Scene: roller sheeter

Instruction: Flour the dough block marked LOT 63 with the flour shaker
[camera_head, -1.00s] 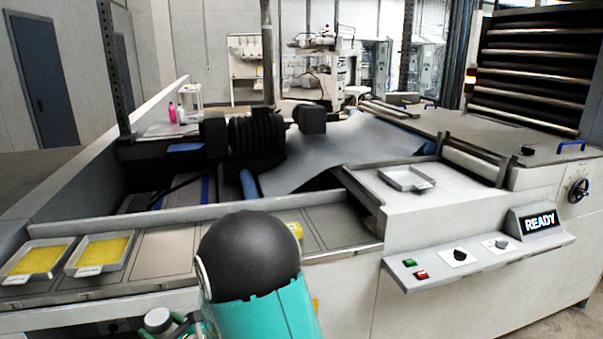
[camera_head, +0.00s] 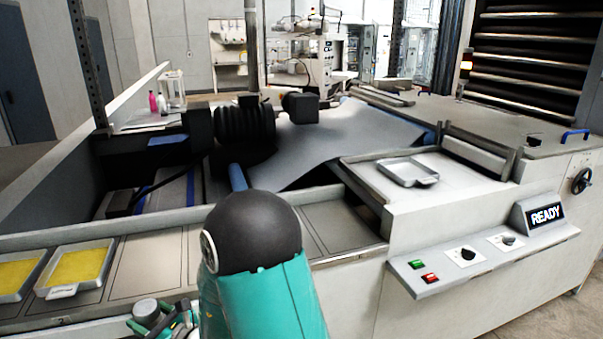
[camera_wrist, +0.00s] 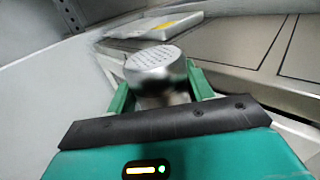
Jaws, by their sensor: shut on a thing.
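The flour shaker (camera_wrist: 155,64) is a silver cylinder with a perforated top. My gripper (camera_wrist: 160,84) is shut on it, with a green finger on either side. In the head view the shaker (camera_head: 147,309) shows low on the left, below the counter's front edge. Two yellow dough blocks lie in metal trays at the left, one block (camera_head: 18,273) at the edge and another (camera_head: 78,266) beside it. No lot marking is readable. In the wrist view a tray (camera_wrist: 157,27) with a white label lies beyond the shaker, apart from it.
Empty marked bays (camera_head: 150,266) continue right of the trays. A control panel (camera_head: 480,258) with a READY display juts out at the front right. My arm hides part of the counter.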

